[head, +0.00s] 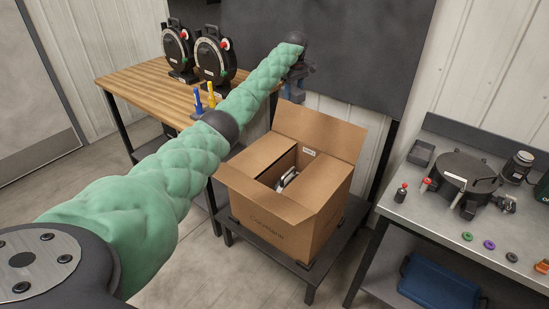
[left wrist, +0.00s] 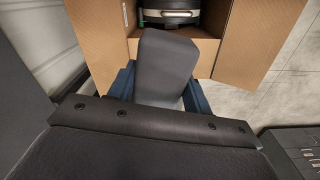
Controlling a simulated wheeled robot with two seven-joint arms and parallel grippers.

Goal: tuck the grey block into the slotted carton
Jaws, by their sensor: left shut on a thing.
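The grey block (left wrist: 165,68) is in my left gripper (left wrist: 160,88), between its two dark blue fingers, in the left wrist view. In the head view the left gripper (head: 293,92) is above and behind the open carton (head: 268,212), near its raised back flap; I cannot make out the block there. The brown carton stands upright with its flaps open. Inside are cardboard partitions and a black and silver device (head: 287,179). In the left wrist view the block's far end overlaps the carton (left wrist: 240,45), apart from or touching it I cannot tell. My right gripper is not in view.
The carton stands on a low dark stand (head: 310,272). A wooden bench (head: 135,82) at the left holds two round black devices and blue and yellow tools. A grey bench (head: 420,205) at the right holds a black round device (head: 465,171), small bottles and rings.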

